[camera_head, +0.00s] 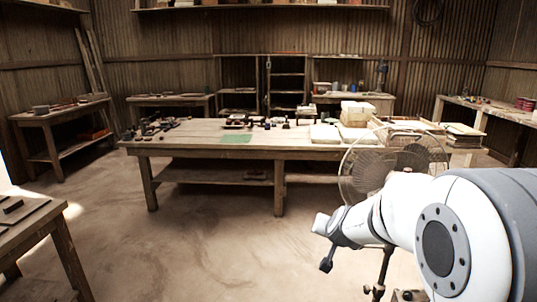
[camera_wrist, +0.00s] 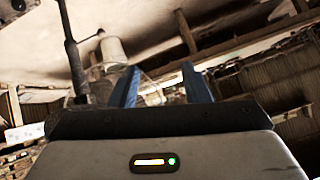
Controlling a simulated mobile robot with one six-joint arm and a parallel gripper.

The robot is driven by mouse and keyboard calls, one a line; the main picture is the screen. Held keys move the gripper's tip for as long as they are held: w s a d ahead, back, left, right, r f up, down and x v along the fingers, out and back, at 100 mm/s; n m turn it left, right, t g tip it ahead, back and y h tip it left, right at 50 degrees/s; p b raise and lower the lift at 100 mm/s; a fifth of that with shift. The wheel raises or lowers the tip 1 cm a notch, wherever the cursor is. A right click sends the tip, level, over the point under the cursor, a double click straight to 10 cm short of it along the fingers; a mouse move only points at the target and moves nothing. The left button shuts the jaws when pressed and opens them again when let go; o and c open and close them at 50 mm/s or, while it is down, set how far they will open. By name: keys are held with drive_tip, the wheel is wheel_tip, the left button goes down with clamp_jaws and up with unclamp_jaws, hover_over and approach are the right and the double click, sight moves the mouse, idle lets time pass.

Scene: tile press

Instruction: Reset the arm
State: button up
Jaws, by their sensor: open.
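My gripper (camera_wrist: 160,72) shows in the wrist view as two blue fingers standing apart, with nothing held between them. In the head view my white and grey arm (camera_head: 405,215) comes in from the lower right and reaches toward the middle, in front of a standing fan. The arm's far end is over the floor, in front of the long worktable, and appears clear of the table. The fingers are not clear in the head view. The wrist view is strongly tilted, with wall boards and shelving behind the fingers.
The long wooden worktable (camera_head: 200,137) holds small dark tools, a green mat (camera_head: 236,138) and pale stacked blocks (camera_head: 356,112). The fan (camera_head: 366,165) stands close behind my arm. A table corner (camera_head: 35,218) is at lower left. The floor between is open.

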drive_tip(key=s+r+n+g+p, duration=0.2)
drive_tip(key=s+r+g+p, duration=0.1)
drive_tip(key=s, duration=1.2)
drive_tip(key=s+a+r+n+g+p, duration=0.1)
drive_tip(key=s+r+g+p, duration=0.3)
drive_tip(key=s, duration=1.1)
drive_tip(key=shift+a+n+g, duration=0.3)
drive_tip(key=shift+n, duration=0.4)
drive_tip(key=shift+r, duration=0.1)
